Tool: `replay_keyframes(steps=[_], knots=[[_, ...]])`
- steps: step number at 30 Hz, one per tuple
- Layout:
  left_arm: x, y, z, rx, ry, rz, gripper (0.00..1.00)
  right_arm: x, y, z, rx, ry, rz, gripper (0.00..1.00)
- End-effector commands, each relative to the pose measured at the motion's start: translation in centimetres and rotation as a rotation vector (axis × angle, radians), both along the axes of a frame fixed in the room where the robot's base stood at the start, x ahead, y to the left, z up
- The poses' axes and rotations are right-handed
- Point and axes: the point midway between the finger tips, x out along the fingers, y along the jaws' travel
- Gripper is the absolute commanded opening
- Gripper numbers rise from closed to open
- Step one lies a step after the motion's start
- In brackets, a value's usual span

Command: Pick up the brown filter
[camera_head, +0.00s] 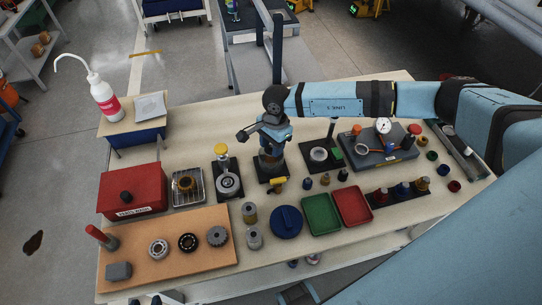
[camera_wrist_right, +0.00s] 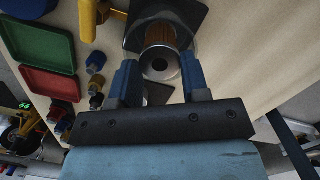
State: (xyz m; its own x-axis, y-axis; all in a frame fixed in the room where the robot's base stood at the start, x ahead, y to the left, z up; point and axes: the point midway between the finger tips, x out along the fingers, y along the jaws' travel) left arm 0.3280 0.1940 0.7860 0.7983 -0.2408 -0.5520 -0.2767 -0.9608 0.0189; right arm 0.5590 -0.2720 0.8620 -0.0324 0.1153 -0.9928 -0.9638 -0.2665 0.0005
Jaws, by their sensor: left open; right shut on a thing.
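The brown filter (camera_wrist_right: 161,37) is a ribbed brown cylinder with a round metal end cap, seen between the blue fingers of my right gripper (camera_wrist_right: 157,75) in the right wrist view. A clear round bowl surrounds it there. In the head view my right gripper (camera_head: 270,149) points down over a small black stand at the middle of the table. It is shut on the filter, which shows as a brown patch (camera_head: 269,160) below the fingers. Whether the filter is clear of the stand is hard to tell. Tips that look like my left gripper (camera_head: 150,299) show at the bottom edge, apart and empty.
A yellow-handled part (camera_head: 279,183) is at the stand's front. A green tray (camera_head: 321,214) and red tray (camera_head: 352,206) lie in front. A gauge fixture (camera_head: 376,146) stands right, a red box (camera_head: 132,190) left. Several small caps and fittings crowd the table.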

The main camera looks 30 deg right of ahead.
Motion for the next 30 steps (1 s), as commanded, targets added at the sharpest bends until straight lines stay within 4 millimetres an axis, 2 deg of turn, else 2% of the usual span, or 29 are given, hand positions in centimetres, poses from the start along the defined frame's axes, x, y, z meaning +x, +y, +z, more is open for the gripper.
replay_keyframes(steps=[24,30], knots=[[0.1,0.0,2.6,-0.001,-0.004,0.0,0.44,0.0,0.0,5.2,0.002,-0.002,0.001,0.21],[0.1,0.0,2.7,-0.001,-0.004,0.0,0.44,0.0,0.0,5.5,0.0,-0.001,0.001,0.21]])
